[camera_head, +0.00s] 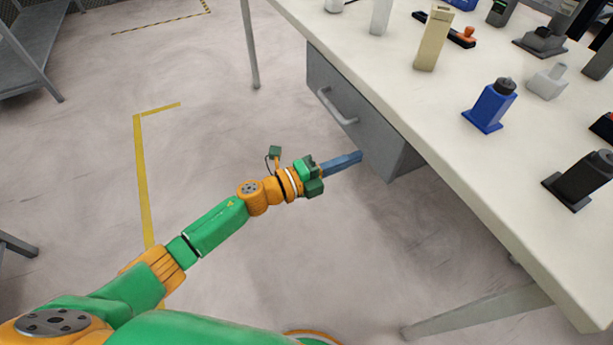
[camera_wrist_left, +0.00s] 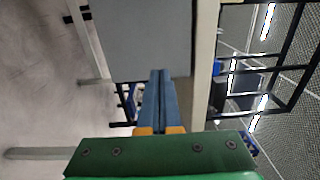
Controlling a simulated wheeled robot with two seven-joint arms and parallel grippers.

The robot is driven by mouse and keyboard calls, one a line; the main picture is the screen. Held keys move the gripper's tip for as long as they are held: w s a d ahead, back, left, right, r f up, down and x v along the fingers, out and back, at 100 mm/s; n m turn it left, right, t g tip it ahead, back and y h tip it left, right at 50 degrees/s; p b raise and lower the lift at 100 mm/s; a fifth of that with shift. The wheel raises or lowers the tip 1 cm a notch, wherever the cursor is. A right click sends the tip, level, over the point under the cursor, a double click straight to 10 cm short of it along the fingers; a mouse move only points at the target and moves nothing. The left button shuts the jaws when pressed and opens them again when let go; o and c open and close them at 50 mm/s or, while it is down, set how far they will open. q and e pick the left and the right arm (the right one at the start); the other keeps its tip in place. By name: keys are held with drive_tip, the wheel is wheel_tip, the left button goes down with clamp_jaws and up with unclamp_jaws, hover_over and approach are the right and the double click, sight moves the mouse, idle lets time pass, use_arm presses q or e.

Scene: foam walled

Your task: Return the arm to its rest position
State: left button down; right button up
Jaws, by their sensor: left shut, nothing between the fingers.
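My left arm reaches in from the lower left in the head view, green and orange. Its gripper (camera_head: 357,157) has blue fingers that are pressed together with nothing between them. It is over the floor, beside the grey drawer unit (camera_head: 343,113) under the table, and appears close to the unit's lower front corner. In the left wrist view the shut blue fingers (camera_wrist_left: 161,72) point toward the grey unit face (camera_wrist_left: 140,40). I cannot tell whether they touch it. My right gripper is not in view.
The white table (camera_head: 440,130) fills the right side. On it stand a blue bottle (camera_head: 488,108), a black bottle (camera_head: 581,180), a beige box (camera_head: 433,40) and several other items. The drawer handle (camera_head: 336,106) sticks out. Open floor (camera_head: 220,100) lies to the left.

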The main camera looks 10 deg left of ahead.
use_arm(q)
drive_tip(key=v, duration=0.8)
drive_tip(key=s+a+f+n+y, duration=0.1)
drive_tip(key=a+f+n+y, duration=0.35)
drive_tip(key=f, duration=0.35)
drive_tip(key=s+a+f+n+y, duration=0.1)
drive_tip(key=a+f+n+y, duration=0.2)
drive_tip(key=f+n, duration=0.4)
drive_tip(key=s+a+f+n+y, duration=0.1)
drive_tip(key=a+f+n+y, duration=0.35)
drive_tip(key=f, duration=0.35)
drive_tip(key=s+a+f+n+g+y, duration=0.25)
drive_tip(key=s+f+n, duration=0.25)
drive_tip(key=s+f, duration=0.6)
drive_tip(key=s+d+f+n+g, duration=0.1)
drive_tip(key=s+f+n+g, duration=0.2)
drive_tip(key=s, duration=0.7)
drive_tip(key=s+f+n+g, duration=0.2)
drive_tip(key=s+f+g, duration=0.15)
drive_tip(key=s, duration=0.65)
wheel_tip(320, 180, up, 20)
drive_tip(key=p, duration=2)
drive_tip(key=shift+g, duration=0.3)
drive_tip(key=shift+d+r, duration=0.1)
